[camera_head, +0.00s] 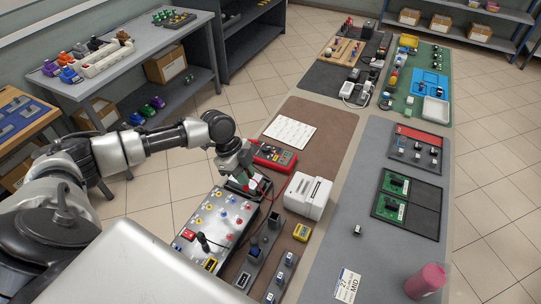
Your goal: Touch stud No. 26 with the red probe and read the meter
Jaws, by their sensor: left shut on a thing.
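The metal stud panel (218,228) lies on the brown mat and carries several coloured studs; their numbers are too small to read. My left gripper (244,178) reaches in over the panel's far end and is shut on the red probe, which is mostly hidden by the fingers. A thin red lead shows beside the gripper. I cannot tell whether the tip touches any stud. The red meter (274,157) lies just beyond, to the right of the gripper; its reading is not legible. My right gripper is not in view.
A white printer-like box (307,196) stands right of the panel, and a white sheet (290,133) lies beyond the meter. Small holders (250,262) line the panel's right side. A pink cylinder (425,281) stands at the front right. The grey mat's middle is mostly clear.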

